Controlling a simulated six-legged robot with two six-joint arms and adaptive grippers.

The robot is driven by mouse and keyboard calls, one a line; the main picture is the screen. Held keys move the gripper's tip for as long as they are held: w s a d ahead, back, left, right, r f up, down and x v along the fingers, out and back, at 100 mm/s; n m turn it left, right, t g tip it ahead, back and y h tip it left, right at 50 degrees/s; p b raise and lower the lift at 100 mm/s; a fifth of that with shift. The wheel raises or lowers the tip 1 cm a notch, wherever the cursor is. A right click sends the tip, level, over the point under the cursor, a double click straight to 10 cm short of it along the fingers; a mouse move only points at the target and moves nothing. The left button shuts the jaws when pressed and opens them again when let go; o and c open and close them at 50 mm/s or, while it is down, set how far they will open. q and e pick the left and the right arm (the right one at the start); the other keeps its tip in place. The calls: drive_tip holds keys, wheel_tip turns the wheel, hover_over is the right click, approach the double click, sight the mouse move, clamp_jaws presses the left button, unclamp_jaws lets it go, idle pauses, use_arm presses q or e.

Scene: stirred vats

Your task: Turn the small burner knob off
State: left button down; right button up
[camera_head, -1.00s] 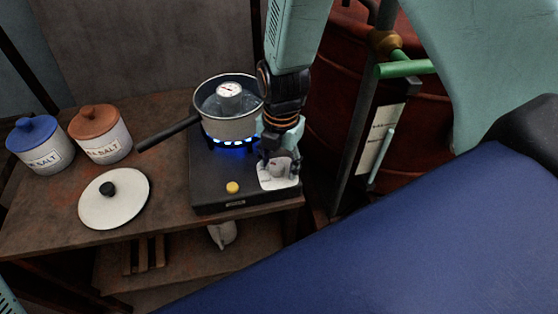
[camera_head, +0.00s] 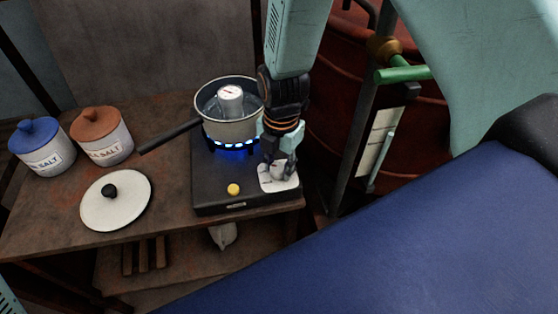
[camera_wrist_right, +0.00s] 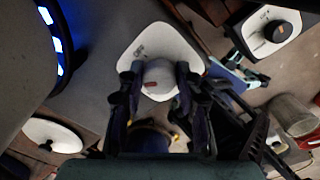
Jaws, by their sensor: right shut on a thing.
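The burner (camera_head: 210,185) is a dark box on the wooden bench, with a ring of blue flame (camera_head: 230,148) lit under a pan. A pale rounded knob (camera_wrist_right: 158,80) sits on a white plate (camera_head: 284,185) at the burner's front right corner; the plate also shows in the right wrist view (camera_wrist_right: 150,42). My right gripper (camera_head: 278,168) reaches down over it, and its two fingers are shut on the knob's sides. In the head view the fingers partly hide the knob. My left gripper is not in view.
The pan (camera_head: 229,126) holds liquid and a gauge (camera_head: 231,100), close to my right wrist. Its handle (camera_head: 170,136) points left. A yellow button (camera_head: 233,189) is on the burner. A lid (camera_head: 116,205) and two salt jars (camera_head: 40,152) (camera_head: 102,140) stand left.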

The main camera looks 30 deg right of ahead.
sight(279, 169)
drive_tip(key=m+p, duration=0.5)
drive_tip(key=m, duration=0.1)
drive_tip(key=shift+s+r, duration=0.1)
drive_tip(key=shift+s, duration=0.05)
drive_tip(key=m+p, duration=0.2)
drive_tip(key=m, duration=0.1)
drive_tip(key=shift+m+p, duration=0.45)
drive_tip(key=shift+m, duration=0.45)
drive_tip(key=o, duration=1.2)
drive_tip(key=shift+c, duration=0.2)
wheel_tip(279, 169, up, 12)
drive_tip(key=shift+s+a, duration=0.15)
drive_tip(key=shift+s, duration=0.05)
